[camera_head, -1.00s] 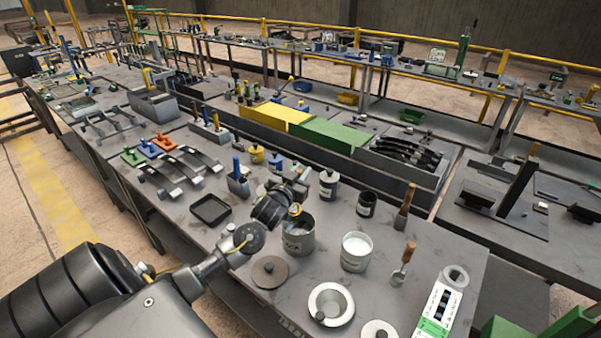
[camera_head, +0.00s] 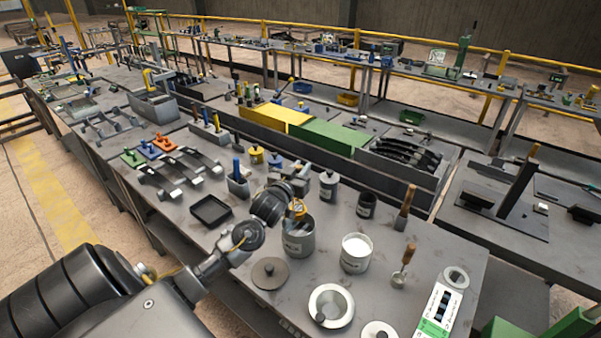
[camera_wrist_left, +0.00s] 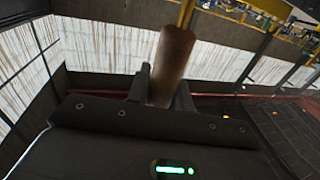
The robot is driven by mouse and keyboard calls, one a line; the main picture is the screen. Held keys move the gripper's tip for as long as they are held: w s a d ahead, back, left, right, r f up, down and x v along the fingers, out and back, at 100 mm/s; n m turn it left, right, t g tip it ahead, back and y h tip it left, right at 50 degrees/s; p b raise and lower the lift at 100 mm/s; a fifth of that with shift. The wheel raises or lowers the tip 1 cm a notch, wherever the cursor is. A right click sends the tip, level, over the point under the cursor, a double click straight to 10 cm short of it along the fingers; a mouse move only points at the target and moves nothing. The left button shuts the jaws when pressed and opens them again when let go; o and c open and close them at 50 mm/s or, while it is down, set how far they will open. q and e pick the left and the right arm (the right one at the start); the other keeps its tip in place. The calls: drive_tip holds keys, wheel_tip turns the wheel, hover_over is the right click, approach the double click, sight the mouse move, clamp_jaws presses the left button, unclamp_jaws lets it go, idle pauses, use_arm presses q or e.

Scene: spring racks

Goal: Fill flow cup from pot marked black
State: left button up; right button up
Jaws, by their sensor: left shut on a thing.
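My left gripper (camera_head: 291,188) is shut on a wooden-handled tool, just above a grey open pot (camera_head: 298,244). The wooden handle (camera_wrist_left: 172,62) stands between the fingers in the left wrist view. Its orange-brown end (camera_head: 298,208) shows over the pot's mouth in the head view. The tool's lower end is hidden, so I cannot tell what it is or whether it is in the pot. The pot has a label too small to read surely. An open pot with white contents (camera_head: 356,252) stands to its right. I cannot tell surely which thing is the flow cup.
A round lid (camera_head: 270,273) lies in front of the grey pot, with a pale dish (camera_head: 331,306) nearer the front edge. A wooden-handled tool (camera_head: 404,266) and a white-green card (camera_head: 438,311) are to the right. A black tray (camera_head: 210,211) lies left. Dark containers stand behind.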

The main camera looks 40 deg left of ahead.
use_arm(q)
drive_tip(key=shift+r, duration=1.15)
